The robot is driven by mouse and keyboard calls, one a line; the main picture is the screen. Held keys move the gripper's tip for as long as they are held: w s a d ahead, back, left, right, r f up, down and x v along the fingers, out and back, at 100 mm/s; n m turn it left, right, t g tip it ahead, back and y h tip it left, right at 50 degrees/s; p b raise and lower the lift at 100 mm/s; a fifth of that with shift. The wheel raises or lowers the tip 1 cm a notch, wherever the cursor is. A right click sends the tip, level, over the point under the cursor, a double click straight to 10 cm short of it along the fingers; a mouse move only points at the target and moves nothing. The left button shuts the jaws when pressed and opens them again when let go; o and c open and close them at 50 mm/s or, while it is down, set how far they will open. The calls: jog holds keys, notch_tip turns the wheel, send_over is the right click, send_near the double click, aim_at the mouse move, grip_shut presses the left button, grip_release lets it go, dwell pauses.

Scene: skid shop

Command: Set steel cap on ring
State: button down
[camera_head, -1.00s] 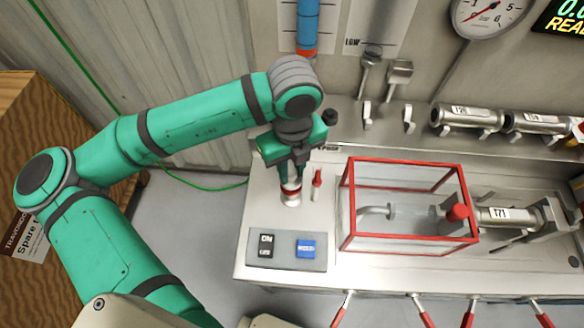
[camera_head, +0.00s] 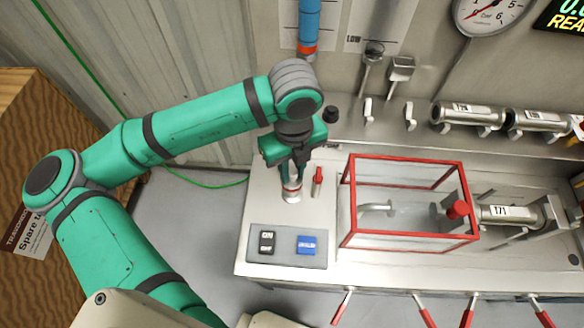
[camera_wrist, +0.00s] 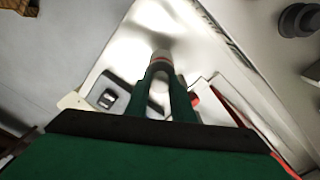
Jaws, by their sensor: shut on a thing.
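My gripper (camera_head: 293,178) points down at the left end of the bench and is shut on a small steel piece, which I take to be the steel cap (camera_wrist: 159,84). The fingers hide most of the cap. Directly below the fingertips is a red ring (camera_head: 291,187) around a short pale steel post (camera_head: 292,197). In the wrist view the ring (camera_wrist: 160,56) lies just past the fingertips, in line with the cap. I cannot tell whether cap and ring touch.
A red lever (camera_head: 317,181) stands close to the right of my gripper. A button panel (camera_head: 286,246) is in front. A red-framed clear box (camera_head: 408,238) stands to the right, with a steel cylinder (camera_head: 506,212) beyond it. Steel cylinders (camera_head: 468,116) rest on a back rack.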

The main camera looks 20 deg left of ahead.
jog(key=shift+f, duration=0.35)
jog(key=c, duration=1.5)
grip_release()
jog(key=shift+o, duration=0.7)
jog(key=o, duration=0.4)
jog(key=shift+o, duration=0.2)
jog(key=shift+w+r, duration=0.15)
jog(key=shift+r, duration=1.25)
